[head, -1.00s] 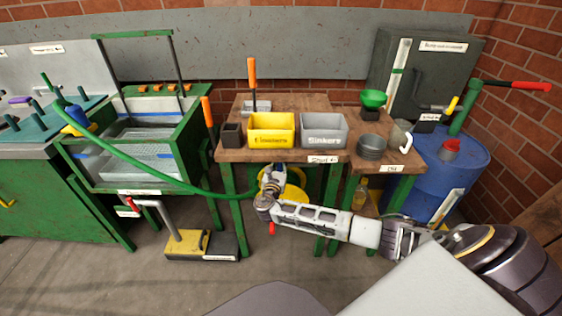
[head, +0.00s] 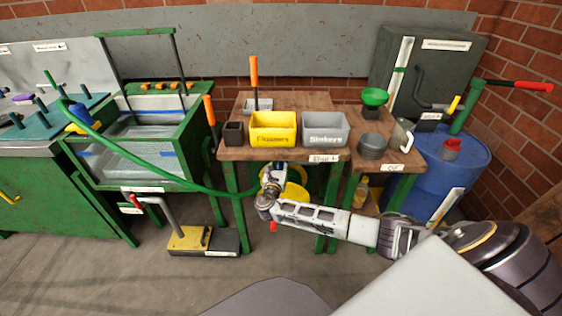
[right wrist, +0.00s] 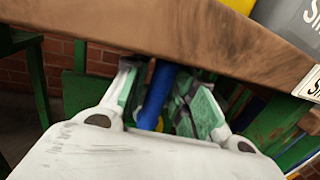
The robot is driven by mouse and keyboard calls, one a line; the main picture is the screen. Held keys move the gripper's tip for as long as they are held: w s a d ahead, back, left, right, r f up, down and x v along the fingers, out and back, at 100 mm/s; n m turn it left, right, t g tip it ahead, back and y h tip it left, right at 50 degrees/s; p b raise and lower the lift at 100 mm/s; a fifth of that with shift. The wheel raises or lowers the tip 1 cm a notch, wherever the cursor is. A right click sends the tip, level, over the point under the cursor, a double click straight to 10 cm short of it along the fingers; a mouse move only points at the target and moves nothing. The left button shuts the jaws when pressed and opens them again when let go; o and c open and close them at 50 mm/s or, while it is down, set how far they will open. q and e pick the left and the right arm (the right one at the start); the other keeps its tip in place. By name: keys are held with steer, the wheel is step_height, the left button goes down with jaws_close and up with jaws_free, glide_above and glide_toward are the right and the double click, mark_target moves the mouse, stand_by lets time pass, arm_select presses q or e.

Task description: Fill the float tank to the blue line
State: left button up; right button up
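The float tank (head: 190,138) is a green-framed clear tank at left in the head view. Blue line marks (head: 167,156) show on its wall; I cannot make out the water level against them. A green hose (head: 150,167) runs from a blue fitting (head: 76,112) at the tank's left rim down towards the bench front. My right gripper (head: 273,174) is at the bench's front edge, by the hose's right end. In the right wrist view, a blue bar (right wrist: 155,95) lies between its fingers; whether they grip it is unclear. My left gripper is out of view.
A yellow pedal unit (head: 187,238) stands on the floor below the tank. A blue drum (head: 455,170) stands at right.

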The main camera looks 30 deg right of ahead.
stand_by(0.3)
steer(key=r+v, duration=0.1)
steer(key=v, duration=1.1)
steer(key=shift+f, duration=0.45)
stand_by(0.6)
steer(key=o, duration=0.3)
